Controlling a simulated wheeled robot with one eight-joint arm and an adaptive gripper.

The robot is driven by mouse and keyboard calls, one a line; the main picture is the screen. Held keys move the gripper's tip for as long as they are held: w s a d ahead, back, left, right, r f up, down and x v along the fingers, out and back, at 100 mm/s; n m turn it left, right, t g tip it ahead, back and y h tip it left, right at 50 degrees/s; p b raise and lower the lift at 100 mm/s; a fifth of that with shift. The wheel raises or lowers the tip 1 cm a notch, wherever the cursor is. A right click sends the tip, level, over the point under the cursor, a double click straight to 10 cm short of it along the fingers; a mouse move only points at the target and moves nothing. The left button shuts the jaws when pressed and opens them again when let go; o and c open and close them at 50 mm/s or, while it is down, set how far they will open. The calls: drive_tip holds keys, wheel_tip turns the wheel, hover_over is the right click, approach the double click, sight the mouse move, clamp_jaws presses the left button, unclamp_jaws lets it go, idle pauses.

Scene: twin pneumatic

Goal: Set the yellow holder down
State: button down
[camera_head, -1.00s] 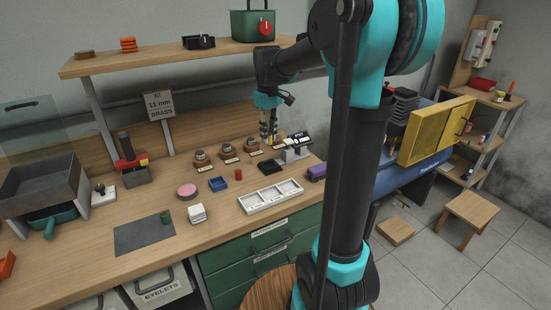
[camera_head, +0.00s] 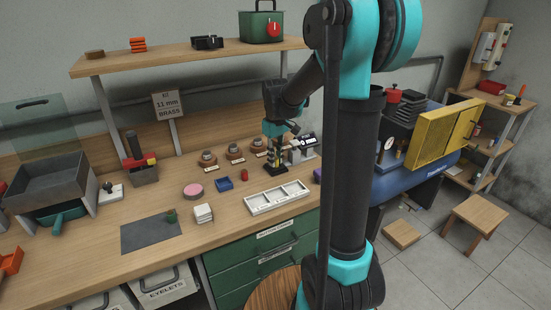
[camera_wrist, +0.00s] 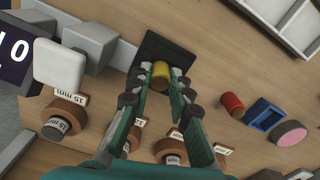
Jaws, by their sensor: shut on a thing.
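The yellow holder (camera_wrist: 161,72) is a small rounded piece between my fingertips in the wrist view, seen nearly end-on. My gripper (camera_wrist: 158,88) is shut on it, one finger on each side. Directly beyond it is a black square tray (camera_wrist: 172,50), and the holder overlaps the tray in this view. In the head view my gripper (camera_head: 274,160) is low over the bench at the tray, beside the scale. My fingers hide most of the holder there. I cannot tell whether its underside touches the tray.
A scale with a display (camera_head: 301,147) stands close to the right of my gripper. Several brown-based round dies (camera_head: 234,151) stand behind left. A red cylinder (camera_head: 245,174), a blue tray (camera_head: 224,184) and a white compartment tray (camera_head: 277,197) lie in front.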

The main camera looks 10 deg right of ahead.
drive_tip(key=shift+f, duration=0.1)
drive_tip(key=c, duration=1.4)
unclamp_jaws()
wheel_tip(320, 180, up, 12)
